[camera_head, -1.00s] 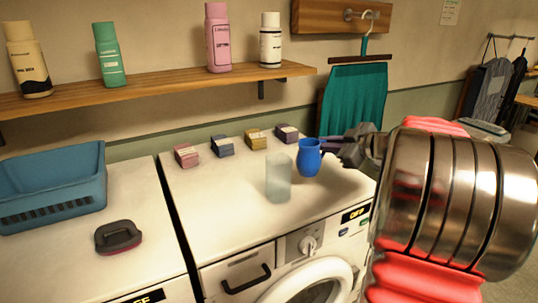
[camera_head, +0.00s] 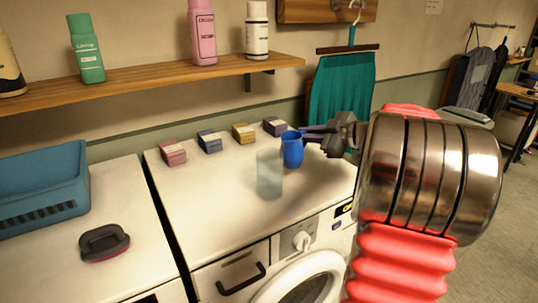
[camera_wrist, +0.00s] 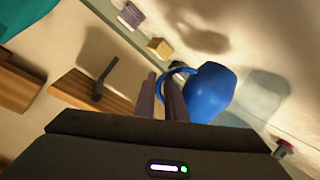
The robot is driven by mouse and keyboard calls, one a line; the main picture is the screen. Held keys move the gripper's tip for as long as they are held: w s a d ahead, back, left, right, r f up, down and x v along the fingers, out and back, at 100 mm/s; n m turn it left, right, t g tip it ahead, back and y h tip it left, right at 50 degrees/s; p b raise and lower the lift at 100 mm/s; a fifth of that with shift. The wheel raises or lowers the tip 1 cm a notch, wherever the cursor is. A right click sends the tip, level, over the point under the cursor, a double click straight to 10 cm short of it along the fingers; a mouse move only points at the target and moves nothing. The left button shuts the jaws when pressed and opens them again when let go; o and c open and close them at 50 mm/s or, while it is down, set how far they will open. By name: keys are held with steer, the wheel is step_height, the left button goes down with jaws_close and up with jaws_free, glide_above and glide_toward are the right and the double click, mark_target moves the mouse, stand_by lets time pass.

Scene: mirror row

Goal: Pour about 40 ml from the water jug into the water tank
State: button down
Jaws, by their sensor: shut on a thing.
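The blue water jug (camera_head: 292,151) is held by its handle in my gripper (camera_head: 314,132), whose fingers reach in from the right. The jug looks close to upright and appears to hang just above the washer top. The translucent water tank (camera_head: 269,174) stands on the washer, to the left of the jug and nearer the camera. In the wrist view the jug (camera_wrist: 211,95) sits right of the fingers, with the pale tank (camera_wrist: 266,97) beyond it. The water level in either cannot be made out.
Several small boxes (camera_head: 244,133) line the back of the washer top (camera_head: 215,190). A blue basket (camera_head: 40,198) and a dark-handled brush (camera_head: 104,243) are on the left machine. A bottle shelf (camera_head: 150,78) and a green cloth (camera_head: 342,88) hang behind.

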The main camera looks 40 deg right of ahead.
steer(key=shift+s+a+r+n, duration=0.1)
steer(key=shift+a+r+n, duration=0.35)
steer(key=shift+r, duration=0.15)
steer(key=s+a+r+n+t+h+p, duration=0.1)
steer(key=a+r+n+t+h+p, duration=0.1)
steer(key=a+r+n, duration=0.5)
steer(key=shift+s+a+r+h, duration=0.4)
steer(key=shift+r+h, duration=0.5)
steer(key=shift+r, duration=1.05)
steer(key=shift+a+r+n+p, duration=0.25)
steer(key=shift+a+n+p, duration=0.1)
steer(key=shift+n+p, duration=0.1)
steer(key=shift+a+f+n, duration=0.15)
steer(key=shift+a+n, duration=0.1)
steer(key=shift+n, duration=0.05)
steer(key=shift+w+d+n+t+p, duration=0.3)
steer(key=shift+d+p, duration=0.2)
steer(key=shift+p, duration=0.25)
steer(key=shift+d+f, duration=0.1)
steer(key=shift+f, duration=0.05)
steer(key=shift+s+a+f+n+t+h+p, duration=0.1)
steer(key=shift+n+t+h+p, duration=0.1)
steer(key=shift+n+p, duration=0.2)
steer(key=shift+a+f+n+t+h+p, duration=0.1)
steer(key=shift+n+h+p, duration=0.1)
steer(key=shift+n+p, duration=0.15)
